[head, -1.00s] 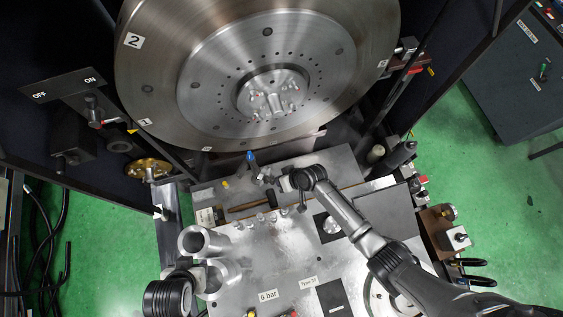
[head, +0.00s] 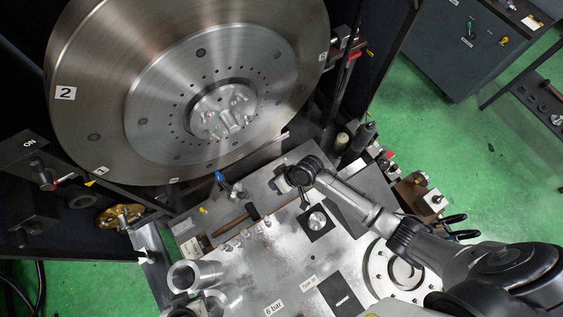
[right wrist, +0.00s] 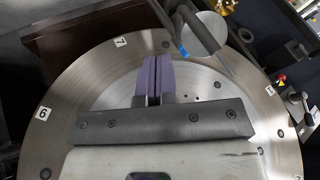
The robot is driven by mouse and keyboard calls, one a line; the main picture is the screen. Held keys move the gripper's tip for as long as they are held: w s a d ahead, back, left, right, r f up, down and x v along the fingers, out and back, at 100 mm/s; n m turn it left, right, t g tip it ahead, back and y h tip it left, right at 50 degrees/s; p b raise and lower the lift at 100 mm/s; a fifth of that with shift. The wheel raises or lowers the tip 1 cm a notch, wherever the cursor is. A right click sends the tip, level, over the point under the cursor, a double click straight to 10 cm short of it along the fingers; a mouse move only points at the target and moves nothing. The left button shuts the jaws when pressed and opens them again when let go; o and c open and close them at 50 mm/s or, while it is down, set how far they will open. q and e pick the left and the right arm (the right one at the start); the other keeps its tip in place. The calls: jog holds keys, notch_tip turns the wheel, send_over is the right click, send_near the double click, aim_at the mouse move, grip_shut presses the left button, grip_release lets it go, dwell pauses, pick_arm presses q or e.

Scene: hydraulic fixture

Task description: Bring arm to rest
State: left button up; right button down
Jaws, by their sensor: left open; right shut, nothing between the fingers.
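My right arm (head: 365,210) comes in from the right and reaches over the metal worktable (head: 255,265). Its gripper (head: 278,184) is above the table's far part, near the hammer (head: 236,222). In the right wrist view the purple fingers of the right gripper (right wrist: 151,66) are pressed together with nothing between them; the big disc lies behind them.
The large numbered steel disc (head: 95,120) stands behind the table. A metal tube (head: 185,276) stands at the table's left. Valves and fittings (head: 415,190) line the right edge. A dark cabinet (head: 450,55) stands at upper right, with clear green floor before it.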

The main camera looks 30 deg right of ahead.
jog(key=shift+v, duration=1.8)
